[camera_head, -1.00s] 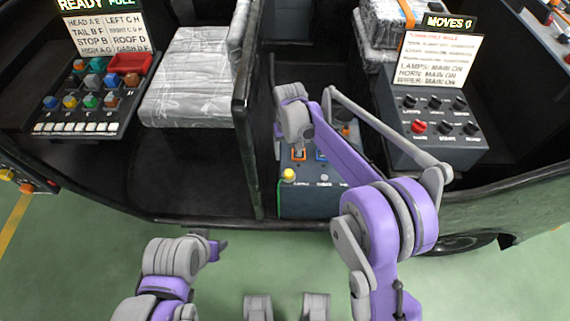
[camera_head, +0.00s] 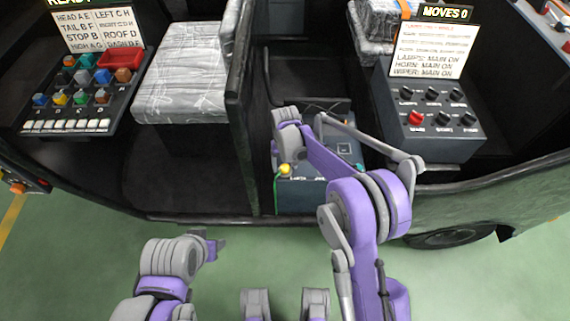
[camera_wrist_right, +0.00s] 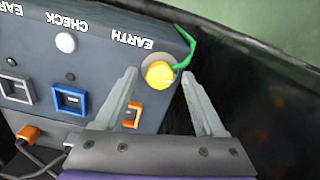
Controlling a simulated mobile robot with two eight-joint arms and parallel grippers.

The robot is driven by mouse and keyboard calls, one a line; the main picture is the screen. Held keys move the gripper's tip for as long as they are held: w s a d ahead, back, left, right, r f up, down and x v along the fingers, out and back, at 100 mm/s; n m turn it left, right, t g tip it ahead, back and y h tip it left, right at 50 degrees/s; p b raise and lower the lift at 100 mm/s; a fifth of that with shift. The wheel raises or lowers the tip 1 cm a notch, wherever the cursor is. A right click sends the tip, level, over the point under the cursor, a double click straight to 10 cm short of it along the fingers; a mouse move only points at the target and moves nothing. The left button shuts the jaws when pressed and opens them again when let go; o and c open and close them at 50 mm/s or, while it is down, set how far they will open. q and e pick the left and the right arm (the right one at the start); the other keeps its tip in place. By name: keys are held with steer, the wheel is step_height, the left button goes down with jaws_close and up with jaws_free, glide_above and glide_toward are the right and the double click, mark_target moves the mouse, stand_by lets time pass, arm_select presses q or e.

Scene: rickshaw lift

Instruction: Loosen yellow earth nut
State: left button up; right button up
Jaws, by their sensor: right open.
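The yellow earth nut (camera_wrist_right: 159,75) sits on the grey box's panel beside the printed word EARTH, with a green wire at its side. It also shows in the head view (camera_head: 284,169), just below my right gripper. My right gripper (camera_wrist_right: 158,92) is open, its two fingers on either side of the nut in the wrist view. I cannot tell whether the fingers reach down to it. In the head view the right gripper's fingertips are largely hidden by its wrist. My left gripper (camera_head: 216,246) is low at the left, over the green floor; its jaw state is unclear.
The grey box (camera_wrist_right: 60,105) also carries a white button (camera_wrist_right: 65,43), a blue-framed socket (camera_wrist_right: 70,99) and an orange plug (camera_wrist_right: 29,133). A dark partition (camera_head: 240,110) stands close on the left. A switch panel (camera_head: 440,120) stands at the right.

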jaws_close()
steer(key=shift+n, duration=0.4)
steer(key=n+b, duration=0.1)
steer(key=n, duration=0.2)
steer(key=shift+n, duration=0.3)
steer(key=n+b, duration=0.1)
steer(key=n, duration=0.4)
steer(key=shift+b, duration=0.35)
steer(key=n+b, duration=0.1)
steer(key=n, duration=0.4)
steer(key=shift+n, duration=0.4)
steer(key=shift+n+b, duration=0.45)
steer(key=shift+n, duration=1.55)
